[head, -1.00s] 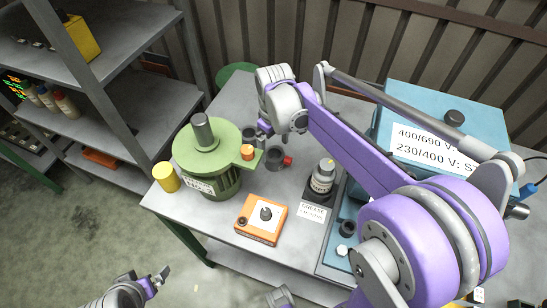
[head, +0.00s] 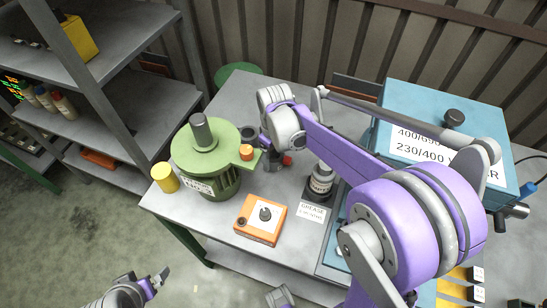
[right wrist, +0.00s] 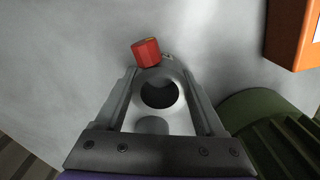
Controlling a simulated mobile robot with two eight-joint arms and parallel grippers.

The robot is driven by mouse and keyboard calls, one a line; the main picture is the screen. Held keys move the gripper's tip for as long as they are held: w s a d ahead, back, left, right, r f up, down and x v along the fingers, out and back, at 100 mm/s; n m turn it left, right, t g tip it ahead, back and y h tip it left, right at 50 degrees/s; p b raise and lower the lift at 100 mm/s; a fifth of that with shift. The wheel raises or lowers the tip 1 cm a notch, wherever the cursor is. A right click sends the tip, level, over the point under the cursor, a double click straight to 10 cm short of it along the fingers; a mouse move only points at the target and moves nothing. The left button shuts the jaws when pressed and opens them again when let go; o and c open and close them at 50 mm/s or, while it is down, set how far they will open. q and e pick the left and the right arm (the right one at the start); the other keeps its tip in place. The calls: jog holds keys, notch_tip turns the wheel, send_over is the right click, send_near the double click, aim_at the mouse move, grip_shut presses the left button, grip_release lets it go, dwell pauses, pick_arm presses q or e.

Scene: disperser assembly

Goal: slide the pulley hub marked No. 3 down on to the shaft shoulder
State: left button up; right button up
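The green motor (head: 206,178) stands at the left of the bench with its bare grey shaft (head: 201,130) pointing up. A grey pulley hub (right wrist: 178,88) with a dark bore stands on the bench beside the motor, a red part (right wrist: 146,53) at its edge. The red part also shows in the head view (head: 287,161), where my gripper mostly hides this hub. No number is readable on it. My right gripper (right wrist: 160,72) is down around the hub, fingers spread on either side; contact is unclear. My left gripper (head: 155,281) is open and empty, low at the left.
An orange box (head: 259,234), a grease bottle (head: 320,181) and a yellow cylinder (head: 165,178) are close by. A blue cabinet (head: 440,110) fills the right. Bare bench (head: 225,222) shows in front of the motor.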

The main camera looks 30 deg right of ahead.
grip_shut()
jog(key=shift+r, duration=0.1)
